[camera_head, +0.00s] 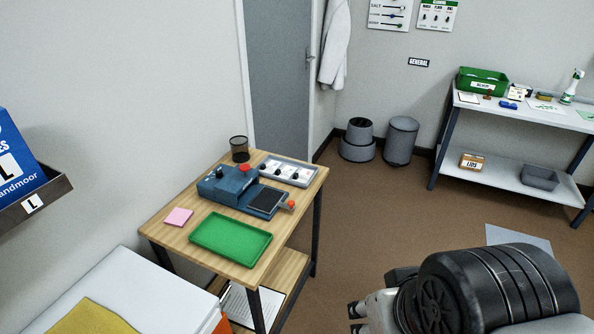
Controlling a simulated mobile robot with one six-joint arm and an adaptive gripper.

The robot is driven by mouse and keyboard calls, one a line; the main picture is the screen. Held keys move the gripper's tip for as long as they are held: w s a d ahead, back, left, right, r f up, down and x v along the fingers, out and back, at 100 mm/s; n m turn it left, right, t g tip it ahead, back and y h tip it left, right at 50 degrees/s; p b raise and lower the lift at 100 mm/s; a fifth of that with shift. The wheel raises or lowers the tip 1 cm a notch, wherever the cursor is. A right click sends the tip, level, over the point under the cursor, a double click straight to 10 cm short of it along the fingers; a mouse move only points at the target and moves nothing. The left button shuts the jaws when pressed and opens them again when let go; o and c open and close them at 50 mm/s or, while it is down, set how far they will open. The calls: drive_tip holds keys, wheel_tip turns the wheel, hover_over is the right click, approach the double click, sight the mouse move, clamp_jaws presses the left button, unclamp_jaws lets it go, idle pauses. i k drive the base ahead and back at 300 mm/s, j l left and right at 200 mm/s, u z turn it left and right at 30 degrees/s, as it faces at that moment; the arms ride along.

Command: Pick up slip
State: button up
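A small pink slip or note pad (179,217) lies flat on the wooden table (160,231), near its left edge and left of the green tray. I cannot tell whether it is one sheet or several. A pale flat sheet (518,238) on the floor at the right is partly hidden by my arm. My gripper (356,319) is at the bottom, right of the wooden table and well apart from the pink slip. Its two dark fingertips stand apart with nothing visible between them.
The wooden table also bears a green tray (229,239), a blue device (228,184), a grey tray (289,172) and a mesh cup (240,149). A white surface (120,286) is at lower left. Brown floor (370,215) is open right of the table.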

sight(286, 172)
drive_tip(key=i+l+u, duration=0.45)
drive_tip(key=i+l, duration=0.2)
drive_tip(key=i, duration=0.5)
drive_tip(key=i+l+u, duration=0.4)
drive_tip(key=i+l, duration=0.6)
